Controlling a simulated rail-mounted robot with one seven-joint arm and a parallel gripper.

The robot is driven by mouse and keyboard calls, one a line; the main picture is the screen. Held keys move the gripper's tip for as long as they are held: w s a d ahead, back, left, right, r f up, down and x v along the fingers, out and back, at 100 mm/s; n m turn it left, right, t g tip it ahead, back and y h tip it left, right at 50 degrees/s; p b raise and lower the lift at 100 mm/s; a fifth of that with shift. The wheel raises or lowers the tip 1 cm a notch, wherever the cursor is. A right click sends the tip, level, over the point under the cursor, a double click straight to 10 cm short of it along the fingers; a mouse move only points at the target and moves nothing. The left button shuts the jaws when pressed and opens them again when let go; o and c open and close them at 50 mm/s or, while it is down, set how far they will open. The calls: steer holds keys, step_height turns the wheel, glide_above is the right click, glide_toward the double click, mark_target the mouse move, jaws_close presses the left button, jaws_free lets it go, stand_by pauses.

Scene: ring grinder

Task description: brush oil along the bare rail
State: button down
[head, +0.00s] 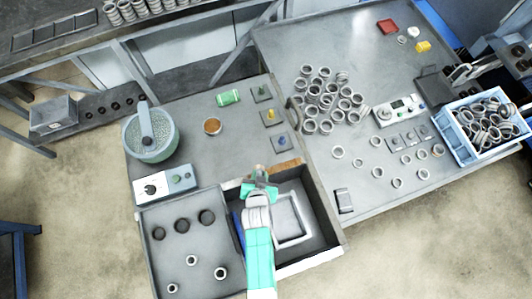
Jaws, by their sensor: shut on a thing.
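My gripper (259,176) points away from the camera at the top left of an open drawer-like bay (325,232). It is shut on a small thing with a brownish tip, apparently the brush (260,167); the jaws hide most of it. A brown-orange strip (288,165) runs along the bay's top edge, just right of the gripper. A pale, bare-looking rail (310,265) runs along the bay's bottom edge. I cannot tell which one is the task's rail. A small round cup with amber contents (212,126), perhaps the oil, stands on the bench above left.
A grey frame (291,238) lies in the bay. A tray with dark rings (150,275) is left of it. A green bowl machine (152,143) and control box (165,185) stand farther left. Many metal rings (325,99) and a blue crate (457,143) occupy the right table.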

steer(key=shift+s+a+b, duration=1.15)
steer(key=shift+a+b, duration=0.7)
steer(key=shift+a, duration=1.85)
step_height(320, 180, up, 8)
steer(key=p, duration=0.6)
